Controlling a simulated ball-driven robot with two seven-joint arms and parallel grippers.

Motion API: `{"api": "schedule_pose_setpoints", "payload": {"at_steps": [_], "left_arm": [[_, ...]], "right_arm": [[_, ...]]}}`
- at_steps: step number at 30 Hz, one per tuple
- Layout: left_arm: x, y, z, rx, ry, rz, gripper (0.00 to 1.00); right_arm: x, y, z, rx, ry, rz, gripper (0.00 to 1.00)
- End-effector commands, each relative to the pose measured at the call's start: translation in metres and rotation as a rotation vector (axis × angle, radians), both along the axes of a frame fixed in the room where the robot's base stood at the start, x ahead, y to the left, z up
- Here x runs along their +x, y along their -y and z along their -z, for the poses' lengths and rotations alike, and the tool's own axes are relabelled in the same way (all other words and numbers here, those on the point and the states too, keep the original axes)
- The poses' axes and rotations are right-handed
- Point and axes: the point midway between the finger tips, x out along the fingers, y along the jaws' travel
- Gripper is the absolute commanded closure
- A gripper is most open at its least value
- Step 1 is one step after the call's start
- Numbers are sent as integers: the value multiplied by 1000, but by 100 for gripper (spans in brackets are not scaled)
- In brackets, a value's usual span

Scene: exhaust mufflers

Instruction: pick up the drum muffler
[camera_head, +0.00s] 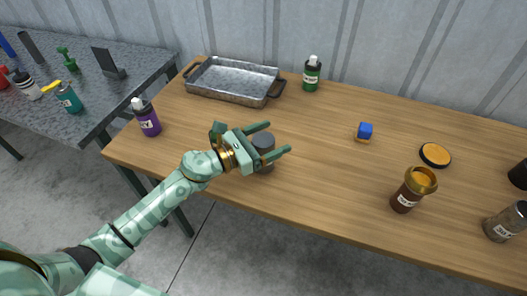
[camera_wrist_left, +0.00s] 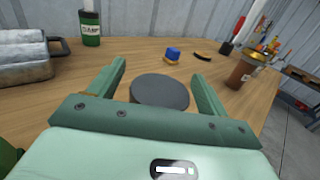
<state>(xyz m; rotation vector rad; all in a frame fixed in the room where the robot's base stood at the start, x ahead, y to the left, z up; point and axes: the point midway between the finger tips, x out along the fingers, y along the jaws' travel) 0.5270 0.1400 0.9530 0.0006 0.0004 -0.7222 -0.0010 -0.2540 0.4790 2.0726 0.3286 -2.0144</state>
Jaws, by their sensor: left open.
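The drum muffler appears to be the dark grey cylinder (camera_head: 264,143) standing near the front edge of the wooden table, left of its middle. Its round flat top (camera_wrist_left: 160,91) shows in the left wrist view. My left gripper (camera_head: 278,138) is open, with one green finger on each side of the cylinder. In the left wrist view the fingers (camera_wrist_left: 158,70) frame the cylinder's top, with a gap visible on the right side. The cylinder's lower part is partly hidden by my gripper. My right gripper is not in view.
A metal tray (camera_head: 215,93) and a green bottle (camera_head: 312,75) stand at the back. A purple bottle (camera_head: 148,120) is at the left. A blue cube (camera_head: 365,130), a black-rimmed orange disc (camera_head: 435,154) and a brown jar (camera_head: 405,198) are to the right. The table (camera_head: 320,150) right of the gripper is clear.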

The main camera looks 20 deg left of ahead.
Motion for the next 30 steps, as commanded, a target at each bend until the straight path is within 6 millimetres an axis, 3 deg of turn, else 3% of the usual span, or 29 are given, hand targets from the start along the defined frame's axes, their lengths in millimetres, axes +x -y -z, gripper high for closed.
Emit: {"api": "schedule_pose_setpoints", "payload": {"at_steps": [7,12,23,30], "left_arm": [[2,2,0,0,0,0,25],[2,1,0,0,0,0,71],[2,1,-4,0,1,0,71],[1,1,-41,3,7,1,71]], "right_arm": [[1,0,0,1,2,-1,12],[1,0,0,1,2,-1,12],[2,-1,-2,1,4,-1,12],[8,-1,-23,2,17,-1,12]]}}
